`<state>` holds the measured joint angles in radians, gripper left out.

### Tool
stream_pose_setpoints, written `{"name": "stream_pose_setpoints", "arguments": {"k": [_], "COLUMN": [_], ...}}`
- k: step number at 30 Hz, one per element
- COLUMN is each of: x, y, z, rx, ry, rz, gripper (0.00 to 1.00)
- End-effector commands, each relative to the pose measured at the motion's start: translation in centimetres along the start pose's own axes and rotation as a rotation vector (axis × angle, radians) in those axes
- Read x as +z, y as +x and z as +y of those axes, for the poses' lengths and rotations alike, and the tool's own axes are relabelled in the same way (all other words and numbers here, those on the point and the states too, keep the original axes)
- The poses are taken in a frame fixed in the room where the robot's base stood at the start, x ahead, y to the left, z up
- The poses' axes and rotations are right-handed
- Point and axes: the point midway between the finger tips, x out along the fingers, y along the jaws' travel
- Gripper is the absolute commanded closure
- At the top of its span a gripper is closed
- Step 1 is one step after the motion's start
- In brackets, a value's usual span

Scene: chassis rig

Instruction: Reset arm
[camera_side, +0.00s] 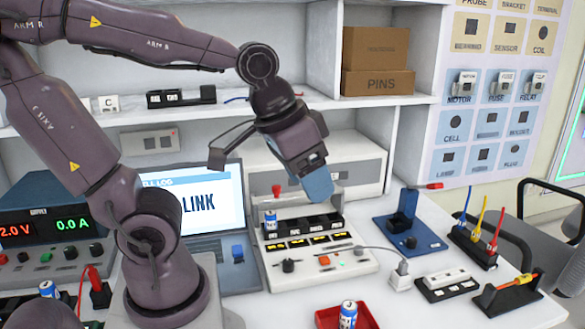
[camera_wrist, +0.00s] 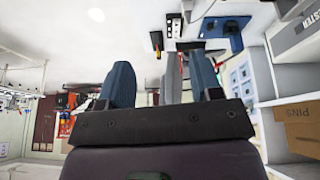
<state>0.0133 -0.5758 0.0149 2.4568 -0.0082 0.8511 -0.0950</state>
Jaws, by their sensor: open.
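My gripper (camera_side: 318,186) hangs at the end of my raised arm, above the white test station (camera_side: 315,245) in the side view. One blue fingertip shows there, pointing down to the right. In the wrist view my gripper (camera_wrist: 160,75) has its two blue fingers wide apart, open, with nothing between them. The gripper is apart from the station's dark slot row (camera_side: 303,229). A small blue-and-white cell (camera_side: 270,221) stands at the left end of that row.
A red tray (camera_side: 330,318) holds another cell (camera_side: 348,315). A laptop (camera_side: 200,205) and power supply (camera_side: 45,225) stand left. A blue fixture (camera_side: 410,238), white plug (camera_side: 400,277) and screwdriver rack (camera_side: 475,240) stand right. Shelves with boxes (camera_side: 375,82) are behind.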

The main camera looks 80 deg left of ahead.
Motion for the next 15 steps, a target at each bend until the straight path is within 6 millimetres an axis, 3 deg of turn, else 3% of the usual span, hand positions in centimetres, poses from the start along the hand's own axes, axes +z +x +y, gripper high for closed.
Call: {"name": "stream_pose_setpoints", "arguments": {"k": [6,15], "x": [1.6,1.7], "y": [-2.4,-2.5], "z": [-0.2,-0.2], "rx": [-0.009,-0.010], "ry": [0.096,0.106], "rz": [0.077,0.082], "gripper": [0.41,0.41]}}
